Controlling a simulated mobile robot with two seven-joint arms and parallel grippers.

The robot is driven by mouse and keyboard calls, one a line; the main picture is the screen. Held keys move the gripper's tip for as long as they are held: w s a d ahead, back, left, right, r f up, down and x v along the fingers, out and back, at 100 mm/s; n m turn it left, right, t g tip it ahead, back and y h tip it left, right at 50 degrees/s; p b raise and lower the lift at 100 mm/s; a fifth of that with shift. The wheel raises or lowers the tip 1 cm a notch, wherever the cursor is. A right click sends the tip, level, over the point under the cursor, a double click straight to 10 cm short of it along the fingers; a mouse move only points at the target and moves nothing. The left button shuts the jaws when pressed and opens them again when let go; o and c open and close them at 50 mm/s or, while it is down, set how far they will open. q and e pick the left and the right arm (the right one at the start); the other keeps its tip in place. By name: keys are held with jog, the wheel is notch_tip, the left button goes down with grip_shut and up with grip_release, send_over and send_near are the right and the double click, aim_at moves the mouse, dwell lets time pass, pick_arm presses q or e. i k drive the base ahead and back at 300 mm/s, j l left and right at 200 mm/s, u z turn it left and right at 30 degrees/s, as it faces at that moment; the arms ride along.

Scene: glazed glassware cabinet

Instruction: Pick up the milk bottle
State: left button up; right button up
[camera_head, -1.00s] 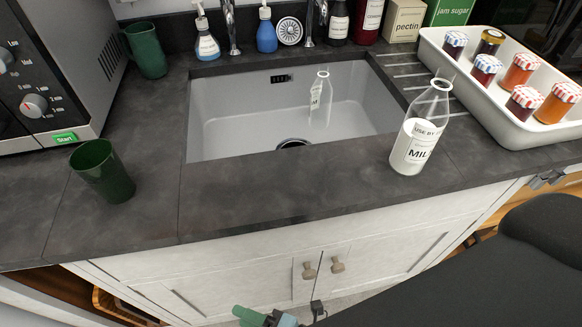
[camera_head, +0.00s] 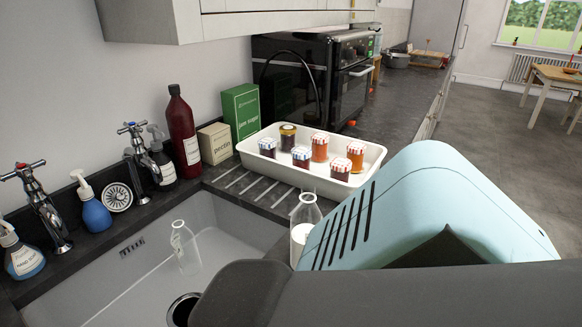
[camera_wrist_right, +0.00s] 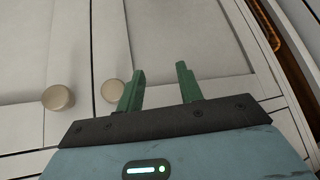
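The milk bottle (camera_head: 303,220) is clear glass with white contents and stands on the worktop at the right of the sink. Its lower part and label are hidden behind my own arm in the head view. My left gripper is not in view.
The sink (camera_head: 135,285) is at the lower left, with taps and soap bottles behind it. A white tray (camera_head: 262,170) of several jam jars stands beyond the milk bottle. Cupboard knobs (camera_wrist_right: 58,97) are near the right gripper. My arm covers the worktop's front edge.

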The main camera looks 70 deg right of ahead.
aim_at(307, 213)
jog(key=k, duration=0.55)
jog(key=k+z, duration=0.1)
jog(key=z, duration=1.75)
jog(key=k+j+z, duration=0.1)
jog(key=j, duration=0.2)
jog(key=i+j, duration=0.25)
jog(key=i, duration=0.2)
